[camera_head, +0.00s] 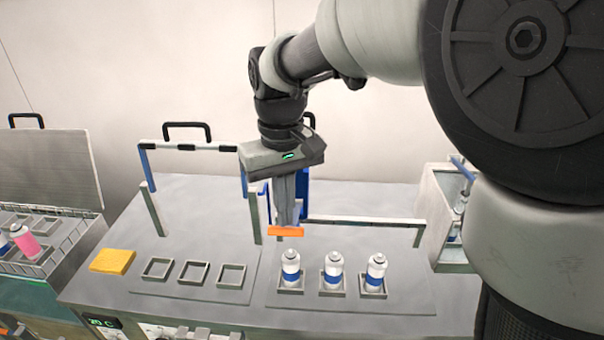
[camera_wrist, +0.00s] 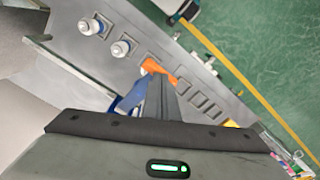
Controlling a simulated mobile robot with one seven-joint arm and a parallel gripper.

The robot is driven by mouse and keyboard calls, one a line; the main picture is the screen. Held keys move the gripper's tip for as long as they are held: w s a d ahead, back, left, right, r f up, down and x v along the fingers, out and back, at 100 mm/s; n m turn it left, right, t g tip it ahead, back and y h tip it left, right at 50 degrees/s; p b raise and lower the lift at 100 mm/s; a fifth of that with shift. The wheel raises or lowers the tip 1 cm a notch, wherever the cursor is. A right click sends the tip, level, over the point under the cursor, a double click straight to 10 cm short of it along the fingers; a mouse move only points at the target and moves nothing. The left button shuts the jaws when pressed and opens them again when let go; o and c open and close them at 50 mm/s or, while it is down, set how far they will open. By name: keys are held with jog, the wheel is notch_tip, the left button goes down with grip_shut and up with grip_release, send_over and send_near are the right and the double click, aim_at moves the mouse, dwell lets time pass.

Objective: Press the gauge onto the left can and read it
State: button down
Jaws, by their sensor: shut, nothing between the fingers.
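Three white cans with blue bands stand upright in square holders. The left can (camera_head: 291,272) is below my gripper (camera_head: 286,222), with a gap between them in the head view. My gripper's fingers are shut and point down. An orange piece (camera_head: 286,232) shows at the fingertips; it also shows in the wrist view (camera_wrist: 158,71). I cannot tell whether it is the gauge, and no readable dial shows. A blue part (camera_wrist: 131,98) shows beside the fingers. The middle can (camera_head: 333,270) and right can (camera_head: 376,272) stand clear. The left can is mostly hidden in the wrist view.
Three empty square holders (camera_head: 195,272) and a yellow block (camera_head: 112,261) lie left of the cans. A low rail (camera_head: 365,222) runs behind the cans. A box with bottles (camera_head: 447,215) stands right, and a rack with a pink can (camera_head: 28,243) stands left.

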jog(key=shift+f, duration=0.2)
jog(key=shift+f+b, duration=0.6)
jog(key=shift+f, duration=0.15)
notch_tip(320, 180, down, 8)
jog(key=s+b, duration=0.2)
jog(key=b, duration=0.4)
jog(key=shift+f, duration=0.2)
dwell(0.4)
dwell(0.5)
jog(key=r+p, duration=0.4)
jog(key=w+r+p, duration=0.1)
jog(key=r+p, duration=0.3)
jog(key=r, duration=0.1)
jog(key=w+r+p, duration=0.1)
jog(key=r+p, duration=0.3)
jog(key=r, duration=0.1)
jog(key=shift+r+p, duration=0.25)
jog(key=shift+p, duration=0.05)
jog(key=shift+f, duration=0.1)
